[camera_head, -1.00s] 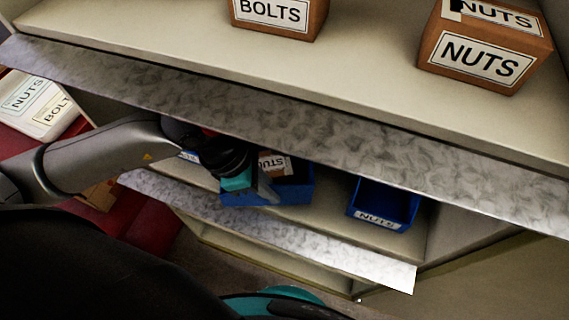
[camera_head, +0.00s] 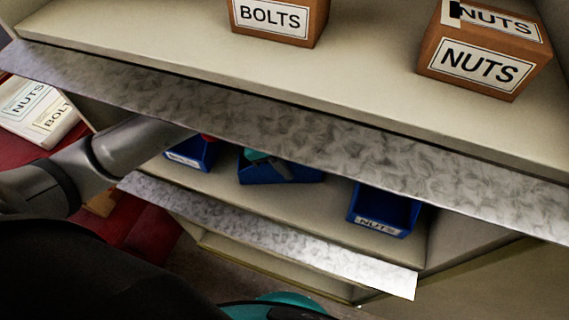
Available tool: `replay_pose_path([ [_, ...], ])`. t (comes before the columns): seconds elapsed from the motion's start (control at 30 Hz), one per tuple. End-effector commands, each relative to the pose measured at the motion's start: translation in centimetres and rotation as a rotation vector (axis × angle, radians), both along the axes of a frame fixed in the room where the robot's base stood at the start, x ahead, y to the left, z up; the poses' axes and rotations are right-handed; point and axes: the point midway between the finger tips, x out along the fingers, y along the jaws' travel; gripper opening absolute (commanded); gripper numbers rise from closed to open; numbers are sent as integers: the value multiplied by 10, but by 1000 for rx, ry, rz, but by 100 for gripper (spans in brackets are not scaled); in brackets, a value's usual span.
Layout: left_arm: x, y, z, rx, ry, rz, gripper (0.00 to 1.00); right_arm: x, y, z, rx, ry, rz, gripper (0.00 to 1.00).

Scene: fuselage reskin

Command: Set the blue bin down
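The middle blue bin (camera_head: 262,175) is inside the lower shelf, between two other blue bins. The metal edge of the shelf above hides its upper and rear parts. I cannot tell whether its base rests on the shelf. My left arm enters from the left and passes behind that metal edge. Part of my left gripper (camera_head: 283,171) shows at this bin, with a teal piece and a grey finger over it. Most of the gripper is hidden, so its grip is unclear. My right gripper is not in view.
A blue bin (camera_head: 188,153) stands to the left and a blue bin labelled NUTS (camera_head: 384,209) to the right. The metal shelf edge (camera_head: 300,133) hangs low above. Cardboard BOLTS (camera_head: 280,20) and NUTS (camera_head: 484,50) boxes sit on the upper shelf. Bare lower shelf (camera_head: 320,208) shows in front.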

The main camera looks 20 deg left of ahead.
Motion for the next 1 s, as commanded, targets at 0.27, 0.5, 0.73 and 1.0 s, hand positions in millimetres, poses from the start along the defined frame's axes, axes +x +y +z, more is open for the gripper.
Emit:
replay_pose_path([
  [0.27,1,0,1,-2,-6,0,0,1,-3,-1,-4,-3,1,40],
  [0.5,0,0,-1,-1,-1,0,26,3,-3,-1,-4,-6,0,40],
  [0.73,0,0,-1,-1,-1,0,35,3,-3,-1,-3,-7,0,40],
  [1.0,8,8,10,3,-5,5,35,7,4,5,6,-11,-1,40],
])
